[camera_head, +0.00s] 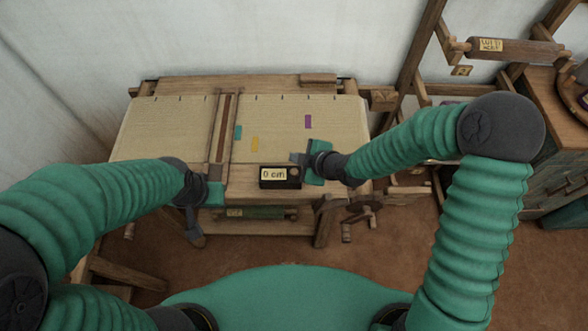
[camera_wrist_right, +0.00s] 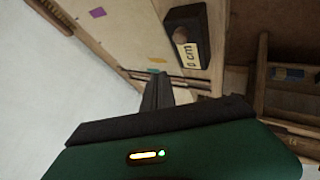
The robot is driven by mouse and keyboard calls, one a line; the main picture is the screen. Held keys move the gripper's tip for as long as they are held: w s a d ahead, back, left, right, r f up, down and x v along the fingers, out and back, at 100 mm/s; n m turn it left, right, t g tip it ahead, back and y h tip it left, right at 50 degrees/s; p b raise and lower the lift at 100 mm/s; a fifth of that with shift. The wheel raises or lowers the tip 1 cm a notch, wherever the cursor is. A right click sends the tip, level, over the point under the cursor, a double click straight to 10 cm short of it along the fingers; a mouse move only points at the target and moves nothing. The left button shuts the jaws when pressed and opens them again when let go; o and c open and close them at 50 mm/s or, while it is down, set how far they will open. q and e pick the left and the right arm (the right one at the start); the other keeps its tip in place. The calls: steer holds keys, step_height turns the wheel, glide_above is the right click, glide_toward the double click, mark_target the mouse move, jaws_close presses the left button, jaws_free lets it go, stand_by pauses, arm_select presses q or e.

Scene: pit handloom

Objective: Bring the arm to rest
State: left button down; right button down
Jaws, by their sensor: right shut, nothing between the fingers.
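My right arm comes in from the right in the head view, its green sleeve bent at a dark elbow. My right gripper (camera_head: 298,158) is above the cloth near the loom's front beam, just behind the black box marked "0 cm". In the right wrist view my right gripper (camera_wrist_right: 157,88) shows its dark fingers together with nothing between them. My left gripper (camera_head: 193,228) hangs low at the front left of the loom, in front of the beam. Its fingertips are small and dark, and their opening is not clear.
The loom's cream cloth (camera_head: 170,125) bears teal, yellow and purple patches. The "0 cm" box (camera_head: 280,177) sits on the front beam; it also shows in the right wrist view (camera_wrist_right: 187,42). A wooden frame with a labelled roller (camera_head: 515,50) and a cabinet (camera_head: 560,150) stand at right.

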stand_by(0.4)
steer(key=s+d+r+m+g+h, duration=0.2)
steer(key=s+d+r+m+h, duration=0.1)
steer(key=s+d+m, duration=0.5)
steer(key=s+d+r+m+g+h, duration=0.2)
steer(key=s+d+r+m+h, duration=0.1)
steer(key=s+d+m, duration=0.5)
steer(key=d+m, duration=0.1)
steer(key=d, duration=0.2)
steer(key=shift+r, duration=0.25)
steer(key=shift+s, duration=0.2)
steer(key=shift+w, duration=0.1)
stand_by(0.7)
